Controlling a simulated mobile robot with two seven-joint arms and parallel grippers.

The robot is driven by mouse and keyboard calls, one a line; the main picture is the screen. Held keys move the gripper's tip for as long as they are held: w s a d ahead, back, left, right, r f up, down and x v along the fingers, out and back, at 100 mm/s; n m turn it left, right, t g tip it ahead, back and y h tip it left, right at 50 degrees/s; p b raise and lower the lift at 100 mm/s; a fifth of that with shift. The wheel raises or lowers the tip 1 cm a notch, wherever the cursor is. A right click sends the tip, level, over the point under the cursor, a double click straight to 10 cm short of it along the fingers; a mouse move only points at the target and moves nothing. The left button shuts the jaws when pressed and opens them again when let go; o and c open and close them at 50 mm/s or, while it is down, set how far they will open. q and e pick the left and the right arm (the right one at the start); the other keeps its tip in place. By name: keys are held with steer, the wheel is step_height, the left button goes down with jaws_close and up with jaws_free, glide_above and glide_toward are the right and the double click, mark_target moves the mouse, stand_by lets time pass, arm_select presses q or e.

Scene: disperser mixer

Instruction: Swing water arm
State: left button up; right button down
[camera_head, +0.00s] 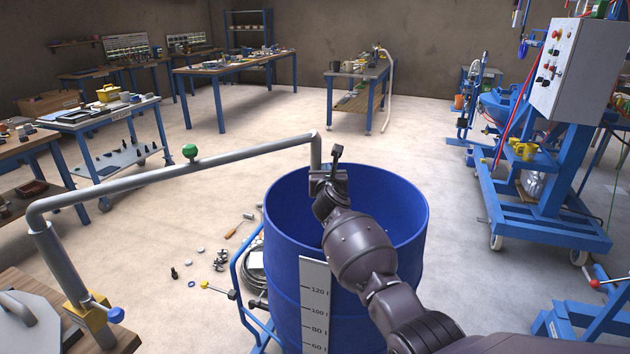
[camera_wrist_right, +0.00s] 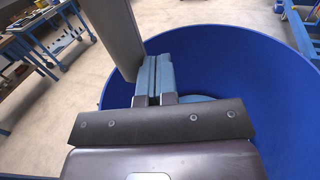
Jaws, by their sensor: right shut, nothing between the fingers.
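The water arm (camera_head: 190,172) is a long grey pipe with a green ball knob (camera_head: 190,151). It runs from an upright post (camera_head: 60,262) at the left to a down-turned spout (camera_head: 316,152) over the blue drum (camera_head: 290,215). My right gripper (camera_head: 336,155) is at the spout, over the drum's opening. In the right wrist view its blue-grey fingers (camera_wrist_right: 153,75) are together and empty. The grey spout pipe (camera_wrist_right: 112,35) stands just left of them; I cannot tell whether they touch. The spout's lower end is partly hidden by my gripper. My left gripper is out of view.
A level scale (camera_head: 315,305) stands on the drum's front. A blue-handled valve (camera_head: 115,315) is at the post's base. A blue machine with a control box (camera_head: 568,75) stands at right. Tools and a coiled hose lie on the floor left of the drum.

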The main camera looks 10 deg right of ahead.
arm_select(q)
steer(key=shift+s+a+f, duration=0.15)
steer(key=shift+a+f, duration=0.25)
arm_select(e)
steer(key=shift+w+a+r, duration=0.1)
steer(key=shift+w+a, duration=0.2)
steer(key=shift+w, duration=0.55)
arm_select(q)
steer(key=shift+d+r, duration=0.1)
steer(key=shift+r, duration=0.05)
arm_select(e)
steer(key=shift+s, duration=0.1)
